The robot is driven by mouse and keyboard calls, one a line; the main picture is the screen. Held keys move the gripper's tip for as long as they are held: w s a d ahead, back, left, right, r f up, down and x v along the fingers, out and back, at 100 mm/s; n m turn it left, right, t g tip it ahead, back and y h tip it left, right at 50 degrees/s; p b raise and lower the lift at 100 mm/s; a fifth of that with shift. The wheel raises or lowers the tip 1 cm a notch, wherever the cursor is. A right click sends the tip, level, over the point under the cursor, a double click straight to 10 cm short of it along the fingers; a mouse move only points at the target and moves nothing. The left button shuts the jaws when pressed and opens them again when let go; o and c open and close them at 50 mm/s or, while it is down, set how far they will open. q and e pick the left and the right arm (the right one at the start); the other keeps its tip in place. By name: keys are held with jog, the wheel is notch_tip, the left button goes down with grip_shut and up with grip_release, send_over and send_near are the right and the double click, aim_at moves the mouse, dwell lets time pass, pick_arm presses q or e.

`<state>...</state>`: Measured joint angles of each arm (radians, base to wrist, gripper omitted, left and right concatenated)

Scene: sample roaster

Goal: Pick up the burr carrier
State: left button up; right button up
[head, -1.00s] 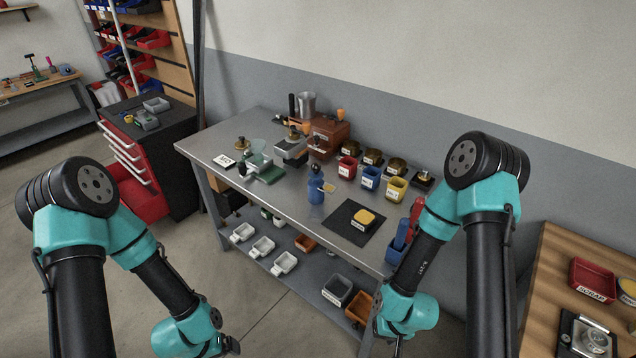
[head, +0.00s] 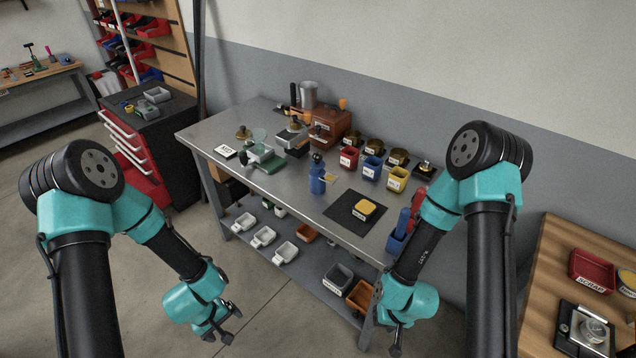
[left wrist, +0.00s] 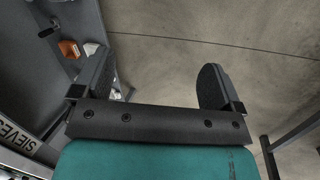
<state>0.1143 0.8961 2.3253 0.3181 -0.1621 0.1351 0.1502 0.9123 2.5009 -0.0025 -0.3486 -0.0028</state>
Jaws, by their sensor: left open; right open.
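I cannot tell for sure which item is the burr carrier. A small brass-coloured piece with a knob (head: 243,132) stands at the far left of the grey workbench (head: 330,215). Another brass piece (head: 426,168) sits on a dark pad at the bench's right back. A green and grey device (head: 262,158) stands near the bench's left end. My left gripper (head: 229,323) is open and empty, low in front of the bench; its spread fingers show in the left wrist view (left wrist: 156,80) over bare floor. My right gripper (head: 394,340) is open near the bench's right front leg, its fingers partly hidden.
Red, blue and yellow bins (head: 397,180) stand behind. A wooden box device (head: 333,127) is at the back. A lower shelf holds several trays (head: 285,252).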

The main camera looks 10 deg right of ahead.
pick_arm(q)
jog(key=w+d+r+n+h, duration=0.1)
jog(key=w+d+r+n, duration=0.25)
jog(key=w+n, duration=0.35)
jog(key=n+t+h, duration=0.7)
jog(key=n, duration=0.5)
send_near(311, 182)
jog(key=r+v, duration=0.1)
jog(key=v, duration=0.5)
jog(key=shift+d+f, duration=0.25)
jog(key=shift+d, duration=0.15)
jog(key=shift+m, duration=0.3)
jog(key=x, duration=1.1)
jog(key=shift+w+d+f, duration=0.15)
jog(key=shift+d+f, duration=0.05)
jog(key=shift+f, duration=0.15)
jog(key=shift+w+d, duration=0.15)
jog(key=shift+d, duration=0.05)
jog(key=shift+f, duration=0.1)
